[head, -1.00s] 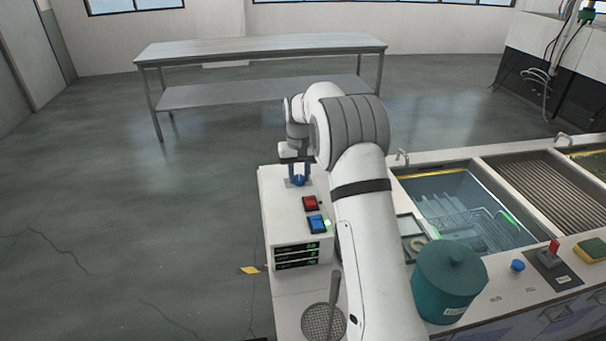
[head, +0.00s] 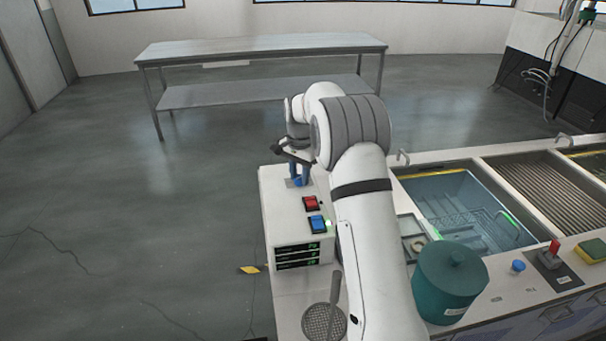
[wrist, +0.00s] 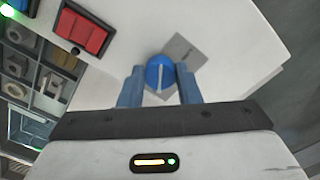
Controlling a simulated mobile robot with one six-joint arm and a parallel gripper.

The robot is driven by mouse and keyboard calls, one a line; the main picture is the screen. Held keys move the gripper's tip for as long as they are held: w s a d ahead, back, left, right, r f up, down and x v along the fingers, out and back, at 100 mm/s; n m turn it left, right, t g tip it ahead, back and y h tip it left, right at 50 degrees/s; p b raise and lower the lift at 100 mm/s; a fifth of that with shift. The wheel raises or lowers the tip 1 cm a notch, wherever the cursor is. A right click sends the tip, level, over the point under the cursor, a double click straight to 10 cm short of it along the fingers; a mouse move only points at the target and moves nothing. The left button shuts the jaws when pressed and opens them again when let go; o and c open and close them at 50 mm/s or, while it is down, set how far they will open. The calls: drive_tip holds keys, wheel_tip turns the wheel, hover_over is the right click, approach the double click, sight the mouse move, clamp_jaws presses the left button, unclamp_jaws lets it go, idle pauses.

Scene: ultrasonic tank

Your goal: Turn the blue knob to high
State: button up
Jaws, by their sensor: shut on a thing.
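The blue knob (wrist: 160,74) is on the top of a white control box (head: 279,221). It has a pale pointer line, which stands nearly upright in the wrist view, and a grey plate (wrist: 184,52) lies under it. My gripper (wrist: 160,82) points down at the knob with one blue finger on each side, shut on it. In the head view the knob (head: 297,182) shows small below the fingers, partly hidden by them. The marks for the settings cannot be read.
A red switch (head: 310,203) and a blue switch (head: 317,224) sit on the same box near the knob. A teal pot (head: 449,284), a mesh strainer (head: 323,322) and the water tank (head: 470,207) are to the right and front.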

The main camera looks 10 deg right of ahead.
sight(300, 177)
drive_tip(key=shift+w+d+r+m, duration=0.15)
drive_tip(key=shift+r+m, duration=0.1)
drive_tip(key=shift+m, duration=0.25)
drive_tip(key=o, duration=0.9)
drive_tip(key=shift+f, duration=0.15)
drive_tip(key=shift+o, duration=0.3)
wheel_tip(300, 177, up, 8)
drive_tip(key=shift+f+b, duration=0.1)
drive_tip(key=shift+b, duration=0.35)
